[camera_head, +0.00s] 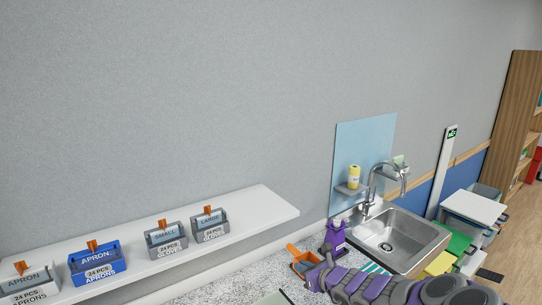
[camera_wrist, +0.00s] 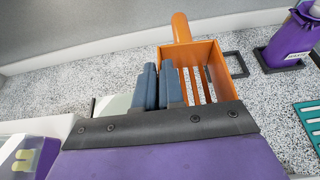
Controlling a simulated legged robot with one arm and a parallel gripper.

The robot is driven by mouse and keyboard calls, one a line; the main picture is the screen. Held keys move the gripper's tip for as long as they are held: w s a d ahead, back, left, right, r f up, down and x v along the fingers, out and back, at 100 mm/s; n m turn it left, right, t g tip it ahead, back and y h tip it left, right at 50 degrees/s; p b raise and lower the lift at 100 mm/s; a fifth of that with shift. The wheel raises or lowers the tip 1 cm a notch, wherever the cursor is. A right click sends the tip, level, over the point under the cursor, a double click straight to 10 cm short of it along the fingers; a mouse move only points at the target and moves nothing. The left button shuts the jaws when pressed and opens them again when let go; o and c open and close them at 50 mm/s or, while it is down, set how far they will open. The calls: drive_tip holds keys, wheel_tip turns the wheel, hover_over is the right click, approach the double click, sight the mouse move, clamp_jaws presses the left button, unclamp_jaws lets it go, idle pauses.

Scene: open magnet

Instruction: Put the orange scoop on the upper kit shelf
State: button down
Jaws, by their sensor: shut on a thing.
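The orange scoop (camera_head: 304,262) is an open, slotted box with a stubby handle, at the counter's back edge in the head view. In the wrist view the scoop (camera_wrist: 208,65) lies just right of my two blue-grey fingers, its handle pointing away. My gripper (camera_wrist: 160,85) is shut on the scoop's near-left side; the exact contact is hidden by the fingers. I cannot tell whether the scoop touches the counter. The white wall shelf (camera_head: 262,205) is up and to the left in the head view, and it carries several labelled boxes.
Apron boxes (camera_head: 95,262) and glove boxes (camera_head: 209,225) stand on the shelf; its right end is bare. A purple bottle (camera_head: 335,237) stands close right of the scoop. Further right are a sink (camera_head: 392,240) and tap. A dark square outline (camera_wrist: 237,65) and teal rack (camera_wrist: 309,122) lie on the speckled counter.

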drive_tip(key=s+d+r+m+t+h+b, duration=0.1)
drive_tip(key=s+d+r+m+h+b, duration=0.2)
drive_tip(key=r, duration=0.6)
drive_tip(key=shift+s+d+r+t+b, duration=0.2)
drive_tip(key=shift+s+d+t+b, duration=0.15)
drive_tip(key=shift+s, duration=1.05)
drive_tip(key=shift+d, duration=0.1)
drive_tip(key=shift+a, duration=0.2)
